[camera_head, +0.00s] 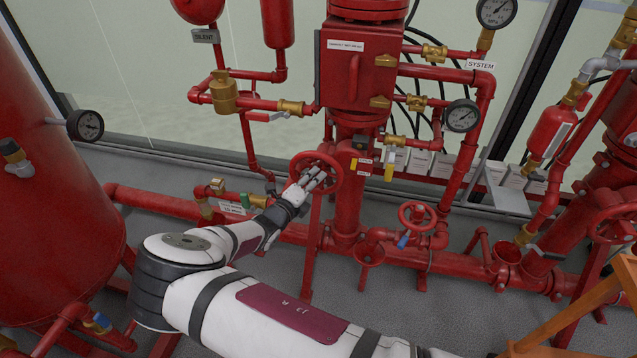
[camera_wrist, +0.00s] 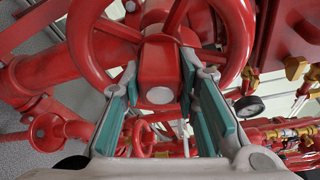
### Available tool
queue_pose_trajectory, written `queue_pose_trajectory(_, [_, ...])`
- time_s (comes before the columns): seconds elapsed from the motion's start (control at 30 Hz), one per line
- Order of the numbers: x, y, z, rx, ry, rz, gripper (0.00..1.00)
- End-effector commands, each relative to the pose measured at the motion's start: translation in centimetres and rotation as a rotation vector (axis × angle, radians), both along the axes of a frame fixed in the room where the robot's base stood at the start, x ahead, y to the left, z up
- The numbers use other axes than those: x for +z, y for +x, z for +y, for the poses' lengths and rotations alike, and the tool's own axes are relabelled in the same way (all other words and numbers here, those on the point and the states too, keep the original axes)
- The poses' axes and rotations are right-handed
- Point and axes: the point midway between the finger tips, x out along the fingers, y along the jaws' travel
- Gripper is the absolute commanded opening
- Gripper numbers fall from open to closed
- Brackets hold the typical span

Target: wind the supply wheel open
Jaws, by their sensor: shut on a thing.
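The supply wheel (camera_head: 340,172) is a red spoked handwheel on the pipework below the red valve box, near the middle of the head view. In the wrist view its rim (camera_wrist: 241,38) fills the upper part, with its spokes and blocky red hub in the middle. My gripper (camera_head: 313,178) is at the front of the wheel, reaching in from the lower left. In the wrist view the teal-padded fingers of my gripper (camera_wrist: 160,72) stand on either side of the hub, shut on the wheel. The exact contact at the fingertips is partly hidden.
A smaller red handwheel (camera_head: 417,216) sits to the right, and another wheel (camera_head: 612,222) stands at the far right. A large red tank (camera_head: 50,210) stands at the left. An orange frame (camera_head: 570,325) is at the lower right. Pipes and gauges crowd the back.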

Motion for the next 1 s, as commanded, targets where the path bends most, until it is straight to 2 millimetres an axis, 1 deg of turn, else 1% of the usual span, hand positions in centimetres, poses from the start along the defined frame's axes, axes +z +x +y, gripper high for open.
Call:
queue_pose_trajectory(0.03, [-0.6,0.3,0.1,0.000,-0.068,0.021,0.00])
queue_pose_trajectory(0.17, [-0.6,0.2,0.0,0.001,-0.277,0.084,0.00])
queue_pose_trajectory(0.2, [-0.2,0.1,0.0,0.001,-0.264,0.080,0.37])
queue_pose_trajectory(0.23, [-0.1,0.0,0.0,0.002,-0.261,0.079,0.44])
queue_pose_trajectory(0.27, [0.0,0.0,0.0,0.002,-0.260,0.078,0.47])
queue_pose_trajectory(0.57, [0.0,0.0,0.0,0.001,-0.257,0.078,0.47])
queue_pose_trajectory(0.67, [0.1,-0.5,0.2,0.002,-0.257,0.078,0.47])
queue_pose_trajectory(0.77, [0.2,-1.5,0.5,0.002,-0.257,0.078,0.47])
queue_pose_trajectory(1.0, [0.2,-4.7,1.4,0.002,-0.257,0.079,0.47])
